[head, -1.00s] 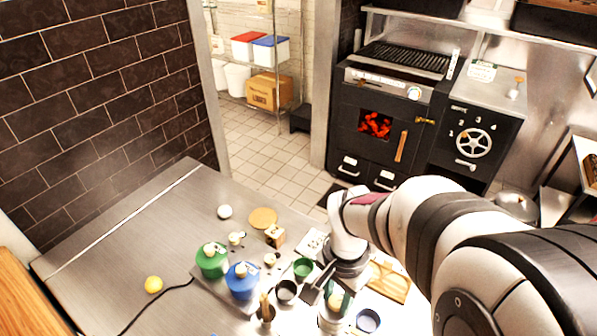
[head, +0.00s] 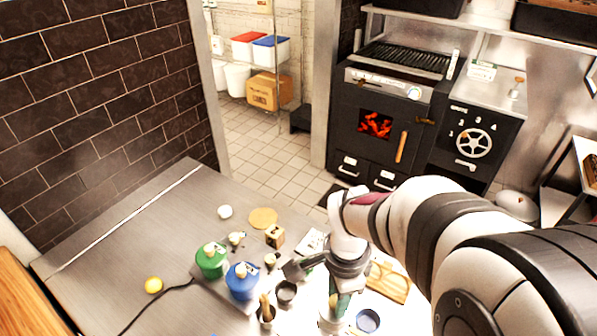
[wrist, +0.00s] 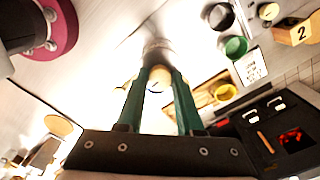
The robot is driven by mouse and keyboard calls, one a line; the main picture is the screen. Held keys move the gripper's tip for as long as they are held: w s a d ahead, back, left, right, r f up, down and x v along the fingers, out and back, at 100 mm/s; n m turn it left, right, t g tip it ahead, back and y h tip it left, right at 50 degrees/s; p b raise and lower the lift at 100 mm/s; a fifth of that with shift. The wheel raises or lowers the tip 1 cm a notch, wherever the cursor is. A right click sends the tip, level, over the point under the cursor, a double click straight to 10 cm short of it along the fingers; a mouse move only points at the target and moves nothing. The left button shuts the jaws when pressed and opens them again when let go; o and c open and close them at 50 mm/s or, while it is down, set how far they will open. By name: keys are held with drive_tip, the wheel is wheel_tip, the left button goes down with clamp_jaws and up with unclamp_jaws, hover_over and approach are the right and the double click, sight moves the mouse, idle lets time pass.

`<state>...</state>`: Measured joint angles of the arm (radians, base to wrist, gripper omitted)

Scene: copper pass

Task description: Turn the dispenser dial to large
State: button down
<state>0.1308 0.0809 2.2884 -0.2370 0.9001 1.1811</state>
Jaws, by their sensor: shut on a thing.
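My gripper (head: 337,303) points down at the front edge of the head view. In the wrist view its two green fingers (wrist: 157,80) are shut on a small cream round knob (wrist: 160,77), which I take to be the dispenser dial. The pale dispenser body (head: 331,322) shows only partly below the fingers in the head view. The fingers and the bright glare hide most of it. I cannot read any size marks or tell which setting the dial points to.
Left of my gripper stand a blue jar (head: 242,282), a green jar (head: 212,262) and a dark cup (head: 286,292). A wooden tray (head: 389,283) lies to the right, with a dark blue bowl (head: 368,320) in front. The table's left side (head: 130,235) is mostly clear.

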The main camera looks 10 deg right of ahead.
idle(0.3)
drive_tip(key=c, duration=0.5)
unclamp_jaws()
drive_tip(key=shift+c, duration=0.2)
wheel_tip(320, 180, up, 16)
drive_tip(key=shift+f, duration=0.1)
drive_tip(key=s+a+f+n+y, duration=0.1)
drive_tip(key=s+a+f+n, duration=0.2)
drive_tip(key=s+n, duration=0.3)
drive_tip(key=s+a+f+n, duration=0.4)
drive_tip(key=s+f+n, duration=0.2)
drive_tip(key=s, duration=0.2)
drive_tip(key=shift+y, duration=0.4)
